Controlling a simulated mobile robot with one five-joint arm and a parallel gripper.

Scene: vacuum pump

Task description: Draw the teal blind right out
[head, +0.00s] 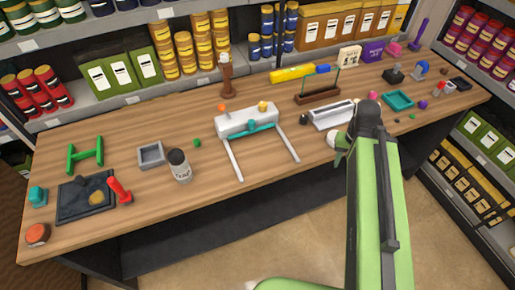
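The teal blind (243,134) shows as a narrow teal strip with a teal knob along the front of a white housing (232,121), in the middle of the wooden table. Two pale rails run from the housing toward the table's front edge, and the space between them shows bare wood. My gripper (341,148) is at the end of my green arm, right of the rails and apart from the blind. My own arm hides most of it, so its fingers are not clear.
A dark-lidded jar (179,167) and a small green ball (197,142) stand left of the rails. A white tray-like item (330,115) lies to the right, close to my arm. A brown stand (226,78) is behind the housing. Stocked shelves line the back.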

